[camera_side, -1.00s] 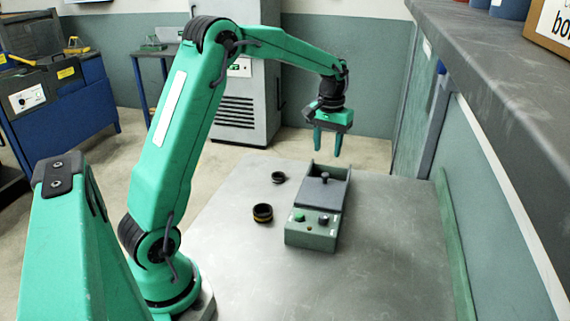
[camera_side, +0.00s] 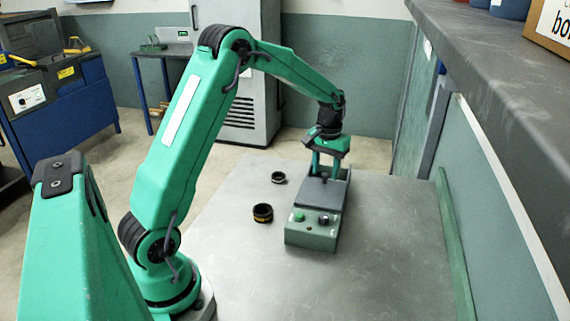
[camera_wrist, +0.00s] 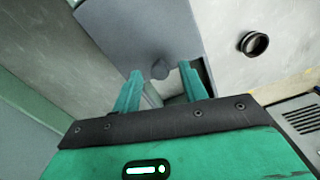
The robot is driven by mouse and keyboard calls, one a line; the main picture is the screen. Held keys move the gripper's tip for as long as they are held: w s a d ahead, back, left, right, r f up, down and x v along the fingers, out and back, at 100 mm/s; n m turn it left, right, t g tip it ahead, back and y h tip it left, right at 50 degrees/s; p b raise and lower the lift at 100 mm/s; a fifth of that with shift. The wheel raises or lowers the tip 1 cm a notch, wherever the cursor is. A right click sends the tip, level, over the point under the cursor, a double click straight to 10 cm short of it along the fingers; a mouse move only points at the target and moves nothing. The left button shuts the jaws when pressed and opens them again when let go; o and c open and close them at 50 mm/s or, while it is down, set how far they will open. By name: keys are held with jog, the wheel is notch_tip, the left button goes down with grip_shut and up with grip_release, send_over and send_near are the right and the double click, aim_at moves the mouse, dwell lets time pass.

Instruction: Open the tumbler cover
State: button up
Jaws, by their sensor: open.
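The tumbler is a small grey-green box on the bench, with a front panel (camera_side: 312,238) carrying a green button and a dark knob. Its dark grey cover (camera_side: 320,196) lies flat over the top, shut as far as I can see; it also shows in the wrist view (camera_wrist: 135,25). My gripper (camera_side: 325,172) points down over the far part of the cover, fingers apart. In the wrist view my gripper's fingertips (camera_wrist: 160,72) stand either side of the cover's round knob (camera_wrist: 160,69), with gaps visible on both sides. The fingers partly hide the knob in the side view.
Two dark rings lie on the bench left of the tumbler: a nearer one with a yellowish band (camera_side: 263,213) and a smaller farther one (camera_side: 278,177). One ring also shows in the wrist view (camera_wrist: 254,44). The bench (camera_side: 390,250) is clear to the right and front.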

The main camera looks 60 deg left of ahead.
jog(key=shift+f, duration=0.25)
grip_shut()
jog(key=w+a, duration=0.8)
dwell(0.7)
grip_release()
